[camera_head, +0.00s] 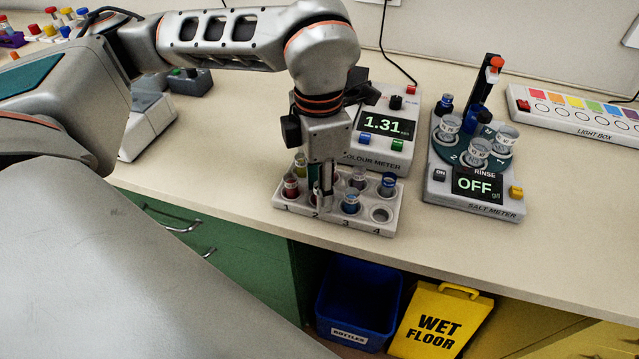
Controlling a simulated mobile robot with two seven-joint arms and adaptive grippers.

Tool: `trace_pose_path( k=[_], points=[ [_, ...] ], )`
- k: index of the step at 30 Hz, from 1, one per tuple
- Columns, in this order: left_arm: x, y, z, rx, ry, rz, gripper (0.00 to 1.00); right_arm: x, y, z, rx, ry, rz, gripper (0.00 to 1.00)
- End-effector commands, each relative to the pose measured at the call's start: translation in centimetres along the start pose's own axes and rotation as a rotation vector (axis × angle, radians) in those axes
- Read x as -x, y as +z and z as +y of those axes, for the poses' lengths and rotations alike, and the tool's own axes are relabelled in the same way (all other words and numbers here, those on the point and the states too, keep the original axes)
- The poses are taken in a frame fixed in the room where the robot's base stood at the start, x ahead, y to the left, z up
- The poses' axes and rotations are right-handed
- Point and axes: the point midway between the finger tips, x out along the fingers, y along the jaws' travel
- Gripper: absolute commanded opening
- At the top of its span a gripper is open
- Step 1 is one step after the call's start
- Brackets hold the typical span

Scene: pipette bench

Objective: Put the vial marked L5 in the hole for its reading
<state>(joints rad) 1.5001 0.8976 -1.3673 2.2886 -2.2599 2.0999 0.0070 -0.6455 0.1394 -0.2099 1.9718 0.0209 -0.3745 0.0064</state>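A white rack (281,204) stands near the front edge of the bench, with numbers along its front edge. It holds several small capped or coloured vials: a red one (291,187) at the front left, a yellow-green one (300,164) behind it, a blue one (350,204) in front, a pale purple one (358,178) and a blue one (388,184) behind. The front right hole (381,215) looks empty. I cannot read L5 on any vial. My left gripper (322,198) points down over the rack, between the red and blue front vials; its fingertips are too small to judge. My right gripper is not in view.
Behind the rack a colour meter (373,158) shows 1.31. Right of it, a salt meter (470,205) shows OFF and carries a carousel of cups. A light box (575,122) lies at the back right. A blue bin (357,300) and a wet-floor sign (437,320) stand below.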

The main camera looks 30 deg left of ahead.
Motion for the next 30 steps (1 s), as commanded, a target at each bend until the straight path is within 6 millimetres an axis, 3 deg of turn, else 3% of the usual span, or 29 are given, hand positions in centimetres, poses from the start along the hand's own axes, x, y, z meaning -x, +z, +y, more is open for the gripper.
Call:
trace_pose_path(
  k=[9, 14, 30],
  points=[
    [0.1, 0.0, 0.0, 0.0, 0.0, -0.001, 0.33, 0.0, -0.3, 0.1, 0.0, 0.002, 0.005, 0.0],
    [1.2, 0.1, 0.0, 0.0, 0.002, -0.003, 0.33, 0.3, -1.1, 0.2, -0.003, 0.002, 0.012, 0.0],
    [11.2, 0.1, 0.0, 0.001, 0.002, -0.003, 0.33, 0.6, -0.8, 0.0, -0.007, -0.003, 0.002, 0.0]
  ],
)
